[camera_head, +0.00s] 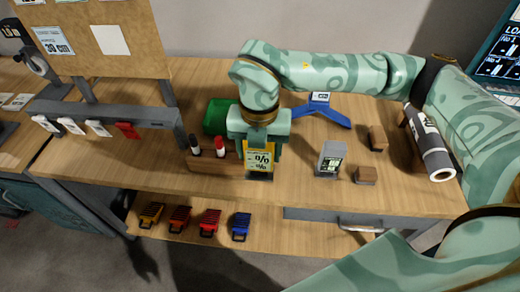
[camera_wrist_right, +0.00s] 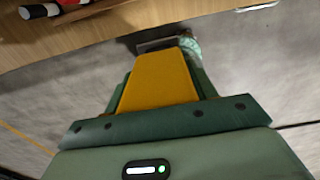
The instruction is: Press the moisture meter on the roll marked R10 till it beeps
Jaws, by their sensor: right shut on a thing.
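The moisture meter is a yellow block (camera_head: 258,161) with a "%" label on its face, above the front part of the bench. My right gripper (camera_head: 258,135) is shut on it from above. In the right wrist view the yellow meter (camera_wrist_right: 158,80) sits between the fingers, with a dark plate at its far end. A grey roll (camera_head: 430,145) with a white label lies tilted on a wooden cradle at the right of the bench, well apart from the meter. I cannot read R10 on it. My left gripper is not in view.
A wooden block (camera_head: 212,165) with pens stands left of the meter, a green bin (camera_head: 217,116) behind. A grey device (camera_head: 330,158), small wooden blocks (camera_head: 366,175) and a blue stand (camera_head: 322,111) lie between meter and roll. A board (camera_head: 100,40) rises at left.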

